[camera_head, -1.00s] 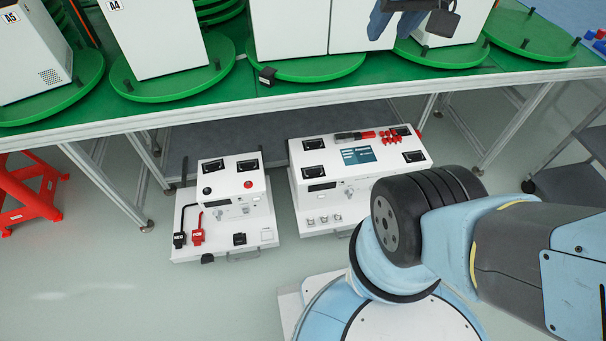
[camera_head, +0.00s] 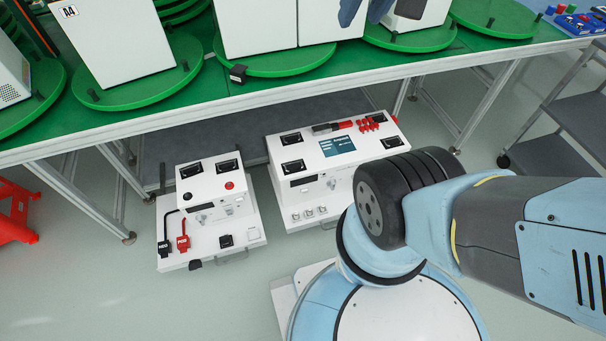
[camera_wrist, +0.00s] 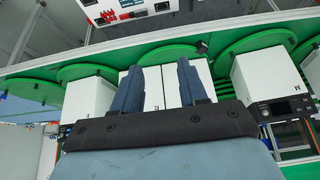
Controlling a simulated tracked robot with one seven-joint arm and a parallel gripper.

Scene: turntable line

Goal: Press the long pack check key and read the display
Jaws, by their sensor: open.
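Two white packs stand on the floor by the green-topped table. The longer pack (camera_head: 312,178) has a dark blue display (camera_head: 338,145), a red and black connector on top and several small pale keys (camera_head: 309,213) along its front ledge. The display's text is too small to read. The smaller pack (camera_head: 228,212) stands to its left, with red and black leads. My gripper shows in the wrist view (camera_wrist: 158,85), its two blue fingers apart with nothing between them. It is above the table, away from both packs; its fingertips show in part at the head view's top edge.
The table (camera_head: 150,132) carries green turntables (camera_head: 275,62) with white boxes (camera_head: 130,50). A grey cart (camera_head: 560,100) stands at the right and a red stand (camera_head: 14,212) at the left. My arm covers the lower right. The floor before the small pack is clear.

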